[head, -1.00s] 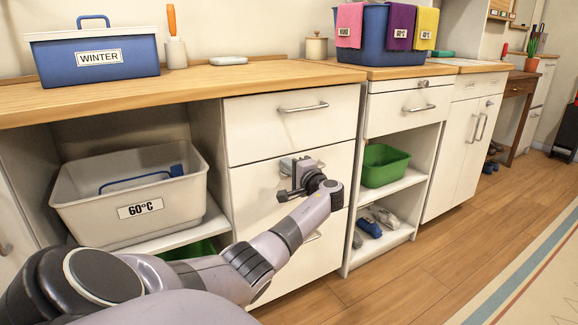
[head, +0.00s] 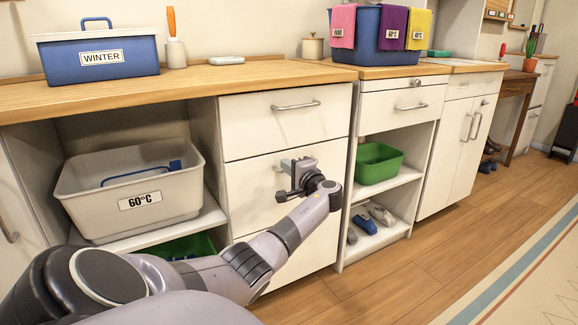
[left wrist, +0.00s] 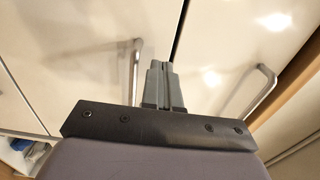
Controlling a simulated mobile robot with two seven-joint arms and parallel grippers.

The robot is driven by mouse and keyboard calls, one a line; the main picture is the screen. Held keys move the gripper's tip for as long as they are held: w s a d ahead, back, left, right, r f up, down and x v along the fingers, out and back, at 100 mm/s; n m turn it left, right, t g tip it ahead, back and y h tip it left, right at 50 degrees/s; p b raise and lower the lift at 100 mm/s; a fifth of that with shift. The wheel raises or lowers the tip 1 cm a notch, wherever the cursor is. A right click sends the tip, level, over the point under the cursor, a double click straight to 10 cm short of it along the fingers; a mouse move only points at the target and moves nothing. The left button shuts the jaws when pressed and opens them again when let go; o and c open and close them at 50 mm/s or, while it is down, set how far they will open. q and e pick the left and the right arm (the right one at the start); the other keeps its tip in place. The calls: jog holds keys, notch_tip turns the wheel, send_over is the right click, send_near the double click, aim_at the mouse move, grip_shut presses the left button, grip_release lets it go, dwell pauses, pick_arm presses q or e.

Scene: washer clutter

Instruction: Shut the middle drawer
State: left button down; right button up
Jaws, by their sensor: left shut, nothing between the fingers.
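The middle drawer (head: 247,195) is the white front under the top drawer (head: 275,130). In the head view it looks flush or nearly so; a small remaining opening cannot be ruled out. My left gripper (head: 287,178) is in front of its upper part, beside its handle, which it partly hides. In the left wrist view the gripper's fingers (left wrist: 161,85) are together and empty, pointing at the white fronts. The middle drawer's handle (left wrist: 135,72) is just left of them, and the top drawer's handle (left wrist: 262,92) is to the right. Contact with the front cannot be told. My right gripper is out of view.
The wooden worktop (head: 230,82) overhangs the drawers. Left is an open shelf with a grey 60°C tub (head: 90,205). Right is a shelf unit with a green tub (head: 378,163) and shoes (head: 367,224). My left arm covers the lower drawer's handle. The floor (head: 440,245) at right is clear.

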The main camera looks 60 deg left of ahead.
pick_arm(q)
jog(key=d+p, duration=0.3)
jog(key=d, duration=0.7)
jog(key=shift+s, duration=0.4)
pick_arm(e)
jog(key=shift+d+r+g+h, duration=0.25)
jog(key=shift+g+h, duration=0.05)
pick_arm(q)
jog(key=shift+d, duration=0.1)
